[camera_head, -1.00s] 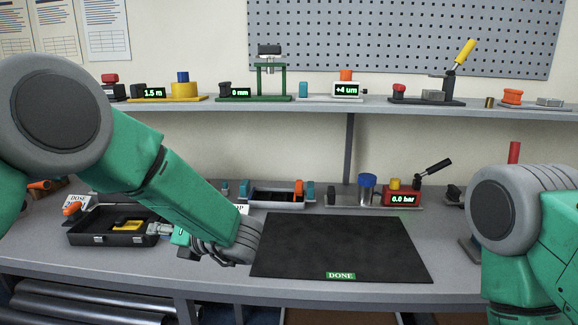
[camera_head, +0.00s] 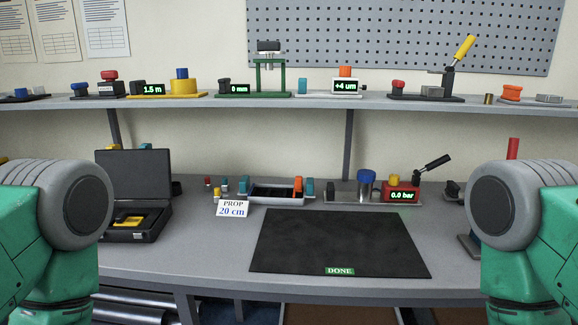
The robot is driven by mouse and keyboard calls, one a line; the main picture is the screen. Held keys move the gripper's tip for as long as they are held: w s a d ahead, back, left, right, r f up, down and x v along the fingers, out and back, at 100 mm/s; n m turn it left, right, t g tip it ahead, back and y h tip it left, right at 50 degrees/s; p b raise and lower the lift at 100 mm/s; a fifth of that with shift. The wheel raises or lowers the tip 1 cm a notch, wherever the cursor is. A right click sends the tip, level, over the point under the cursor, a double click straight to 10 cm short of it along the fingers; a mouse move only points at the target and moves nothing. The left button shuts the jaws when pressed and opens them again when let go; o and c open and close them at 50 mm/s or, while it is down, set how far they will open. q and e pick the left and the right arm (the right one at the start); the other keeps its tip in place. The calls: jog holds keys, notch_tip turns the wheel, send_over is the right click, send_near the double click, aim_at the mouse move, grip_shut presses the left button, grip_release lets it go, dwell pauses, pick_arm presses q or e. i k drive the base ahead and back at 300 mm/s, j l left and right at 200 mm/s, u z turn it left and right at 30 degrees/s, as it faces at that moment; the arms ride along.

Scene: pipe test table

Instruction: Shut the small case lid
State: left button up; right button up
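The small black case (camera_head: 137,236) stands on the left of the bench. Its lid (camera_head: 133,175) stands open, roughly upright at the back. A yellow item (camera_head: 129,221) lies inside the dark case. My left arm's joint covers the area just left of the case. Neither of my grippers is in view; only upper arm parts show at the left and right edges.
A black mat (camera_head: 340,242) with a DONE label lies in the middle of the bench. A PROP 20 cm card (camera_head: 233,209) stands right of the case, near a grey tray (camera_head: 277,201). A red gauge device (camera_head: 401,196) stands behind the mat. A shelf (camera_head: 330,108) holds several devices.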

aim_at(136, 175)
jog(key=z, duration=0.4)
jog(key=j+z, duration=0.35)
jog(key=j, duration=0.15)
jog(key=k+j+z, duration=0.1)
jog(key=j+z, duration=0.25)
jog(key=j, duration=0.15)
jog(key=k+j+z, duration=0.15)
jog(key=j+z, duration=0.2)
jog(key=j, duration=0.15)
